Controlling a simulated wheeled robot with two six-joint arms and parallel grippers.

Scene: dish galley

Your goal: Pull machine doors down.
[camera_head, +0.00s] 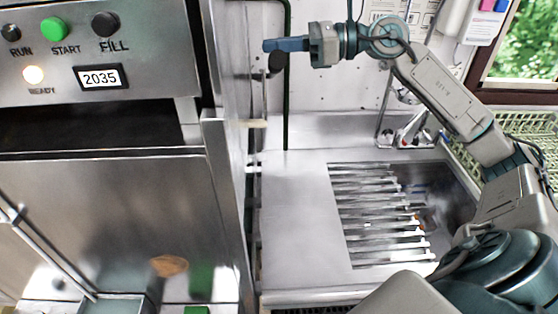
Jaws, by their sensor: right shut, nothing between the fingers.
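The steel dish machine fills the left side, and its front panel (110,205), which looks like a door, hangs below a dark horizontal opening (80,127). My right gripper (268,45) is shut and empty, pointing left beyond the machine's right side. A dark rounded knob (277,62) is just below its fingertips; I cannot tell whether they touch. A slim upright part (264,95) runs below the knob beside the machine. My left gripper is not in view.
The control panel (95,45) has a green START button, dark knobs and a display reading 2035. A sink (440,205) with metal slats (380,215) and a tap (412,130) lies right of the machine. Green racks (535,125) stand at the right. Bare counter (300,215) lies between machine and sink.

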